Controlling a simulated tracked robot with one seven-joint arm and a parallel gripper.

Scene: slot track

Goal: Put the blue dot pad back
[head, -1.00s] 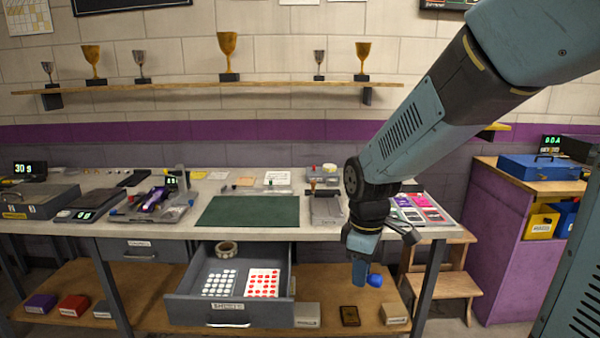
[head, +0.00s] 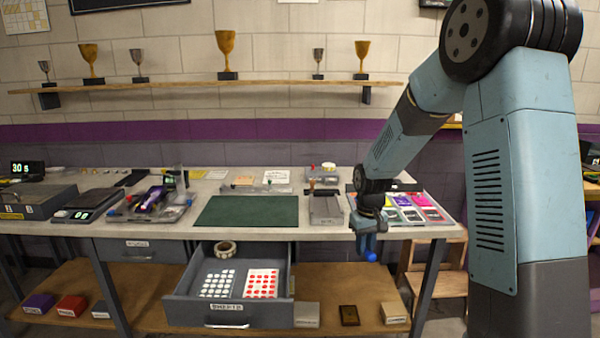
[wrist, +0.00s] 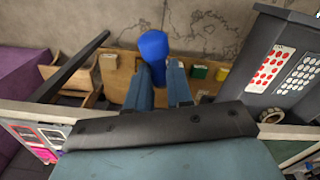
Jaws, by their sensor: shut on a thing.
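My gripper (head: 368,245) is shut on a small, rounded blue piece (head: 371,257), just in front of the table's right front edge. In the wrist view the blue piece (wrist: 153,45) sticks out at the fingertips of my gripper (wrist: 162,70). I cannot tell from its shape whether it is the blue dot pad. The open drawer (head: 178,297) lies below and left of my gripper, under the table. It holds a white-dot sheet (head: 218,283), a red-dot sheet (head: 261,283) and a tape roll (head: 225,249). I see no sheet with blue dots.
The table (head: 318,232) carries a dark green mat (head: 247,211), a grey device (head: 325,208) and a tray of coloured pads (head: 410,210). A lower shelf (head: 345,282) holds small boxes. A wooden step stool (head: 452,283) stands right of the table. Free space lies before the drawer.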

